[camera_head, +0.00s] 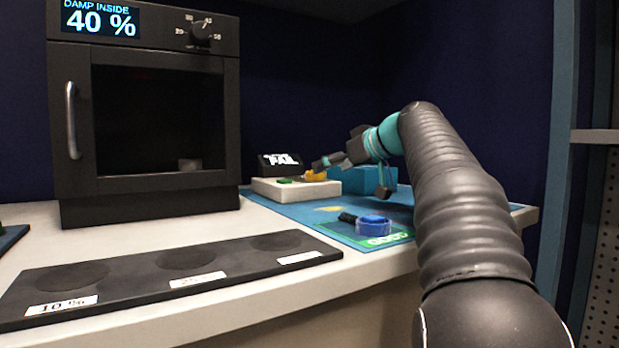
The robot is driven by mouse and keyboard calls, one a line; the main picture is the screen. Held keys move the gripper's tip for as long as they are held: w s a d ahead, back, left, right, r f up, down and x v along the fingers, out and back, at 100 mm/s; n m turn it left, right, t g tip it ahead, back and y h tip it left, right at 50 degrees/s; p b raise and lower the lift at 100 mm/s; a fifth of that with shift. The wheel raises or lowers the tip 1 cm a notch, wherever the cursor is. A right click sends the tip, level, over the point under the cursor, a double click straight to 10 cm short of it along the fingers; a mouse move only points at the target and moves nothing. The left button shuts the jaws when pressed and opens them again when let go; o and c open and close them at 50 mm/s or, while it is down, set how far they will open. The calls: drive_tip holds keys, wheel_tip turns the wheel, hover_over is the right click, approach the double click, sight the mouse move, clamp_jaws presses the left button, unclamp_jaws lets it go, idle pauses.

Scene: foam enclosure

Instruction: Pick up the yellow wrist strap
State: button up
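A small yellow thing (315,176), probably the yellow wrist strap, shows on top of the low cream-coloured box (295,192) at the back of the worktop. My gripper (322,164) reaches in from the right, low over that box. Its dark tip is right at the yellow thing and seems to touch or overlap it. At this size I cannot tell whether the fingers are closed around it. A dark part of my arm's end hangs lower at the right, over the mat.
A blue coiled strap (373,225) with a black end lies on the blue mat (281,207). A blue box (362,180) stands behind my gripper. A small display (280,164) reads "FAIL". A dark oven-like cabinet (150,110) stands left; a black tray (130,278) lies in front.

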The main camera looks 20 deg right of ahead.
drive_tip(key=shift+d+x, duration=0.15)
drive_tip(key=shift+x, duration=1.2)
drive_tip(key=shift+d+x, duration=0.1)
drive_tip(key=shift+x, duration=1.2)
drive_tip(key=shift+w+r, duration=0.1)
drive_tip(key=c, duration=1.1)
drive_tip(key=shift+r, duration=0.1)
drive_tip(key=shift+r+p, duration=5.55)
drive_tip(key=shift+r, duration=3.4)
